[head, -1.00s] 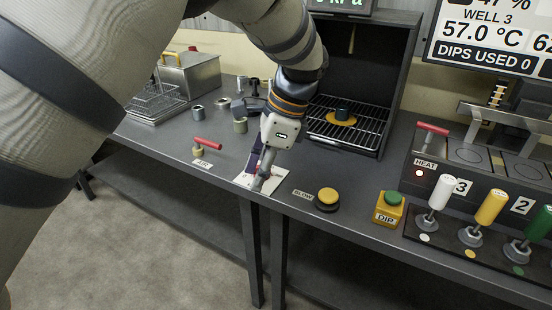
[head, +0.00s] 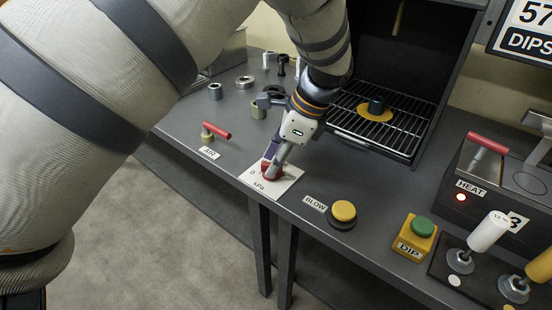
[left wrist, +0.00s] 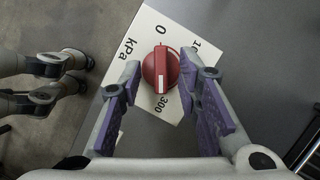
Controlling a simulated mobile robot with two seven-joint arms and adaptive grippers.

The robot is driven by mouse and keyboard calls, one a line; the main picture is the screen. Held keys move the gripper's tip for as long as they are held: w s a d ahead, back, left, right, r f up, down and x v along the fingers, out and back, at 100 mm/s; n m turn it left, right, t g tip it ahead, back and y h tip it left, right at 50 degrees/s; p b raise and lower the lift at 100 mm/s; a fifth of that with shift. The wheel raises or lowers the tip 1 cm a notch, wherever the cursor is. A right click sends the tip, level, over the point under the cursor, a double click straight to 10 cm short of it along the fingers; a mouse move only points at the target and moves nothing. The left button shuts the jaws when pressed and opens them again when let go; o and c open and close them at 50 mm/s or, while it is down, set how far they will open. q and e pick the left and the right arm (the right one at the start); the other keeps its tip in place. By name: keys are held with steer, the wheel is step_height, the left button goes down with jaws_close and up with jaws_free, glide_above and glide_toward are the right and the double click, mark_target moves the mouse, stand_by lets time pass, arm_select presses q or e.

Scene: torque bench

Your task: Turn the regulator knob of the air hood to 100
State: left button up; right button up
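The red regulator knob (left wrist: 160,69) sits on a white dial plate (left wrist: 150,25) marked 0, 300 and kPa, with another number partly hidden. A pale mark on the knob lies on its lower half, on the side facing 300. In the head view the knob (head: 271,171) shows partly behind the fingers, on the plate (head: 257,187) near the bench's front edge. My left gripper (head: 273,165) is open, pointing down, with one finger on each side of the knob. Narrow gaps seem to show in the wrist view; contact is unclear. My right gripper is out of view.
The hood (head: 432,80) with a wire grate (head: 405,135) and a yellow ring stands behind. A red-handled AIR valve (head: 216,130) is left of the plate; the yellow BLOW button (head: 344,211) and green DIP button (head: 422,227) are right. Several metal parts lie behind.

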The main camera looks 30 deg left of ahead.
arm_select(q)
steer(key=shift+a+f, duration=0.1)
steer(key=shift+f, duration=0.05)
jaws_close()
